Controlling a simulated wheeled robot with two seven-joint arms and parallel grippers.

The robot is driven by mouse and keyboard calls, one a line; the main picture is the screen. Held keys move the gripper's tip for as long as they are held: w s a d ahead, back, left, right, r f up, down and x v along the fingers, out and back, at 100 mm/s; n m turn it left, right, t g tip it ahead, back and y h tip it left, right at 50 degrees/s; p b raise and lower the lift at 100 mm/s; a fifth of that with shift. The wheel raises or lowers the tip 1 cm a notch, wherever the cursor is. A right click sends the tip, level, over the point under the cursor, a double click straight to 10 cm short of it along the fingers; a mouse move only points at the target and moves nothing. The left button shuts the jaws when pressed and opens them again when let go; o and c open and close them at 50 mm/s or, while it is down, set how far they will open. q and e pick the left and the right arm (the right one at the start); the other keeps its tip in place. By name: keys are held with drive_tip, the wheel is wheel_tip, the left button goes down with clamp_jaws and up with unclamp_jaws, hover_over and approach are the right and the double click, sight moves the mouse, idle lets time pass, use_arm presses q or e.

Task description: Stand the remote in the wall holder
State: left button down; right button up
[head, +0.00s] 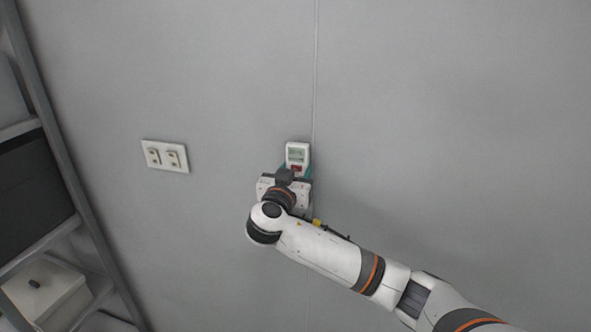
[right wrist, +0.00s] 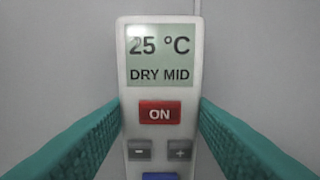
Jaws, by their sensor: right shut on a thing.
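The white remote (head: 297,154) is upright against the grey wall in the head view, its screen end showing above my right gripper (head: 297,172). In the right wrist view the remote (right wrist: 160,85) faces the camera, with a screen reading 25 °C DRY MID and a red ON button. My right gripper's teal fingers (right wrist: 160,128) are shut on the remote's two sides. The remote's lower part is hidden behind the gripper and wrist in the head view. I cannot make out the wall holder; the area below the remote is covered by my arm. My left gripper is not in view.
A white wall plate with two switches or sockets (head: 165,156) is on the wall to the left. A metal shelf rack (head: 62,165) stands at the far left, with a pale box (head: 45,294) low on it. The wall to the right is bare apart from a vertical seam.

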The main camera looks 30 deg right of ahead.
drive_tip(key=shift+f+b, duration=1.1)
drive_tip(key=shift+f, duration=2.05)
drive_tip(key=shift+f+b, duration=1.2)
drive_tip(key=shift+b, duration=0.05)
drive_tip(key=o, duration=1.3)
drive_tip(key=b+v, duration=0.3)
drive_tip(key=v, duration=0.9)
drive_tip(key=shift+s+b, duration=0.1)
drive_tip(key=shift+b, duration=0.25)
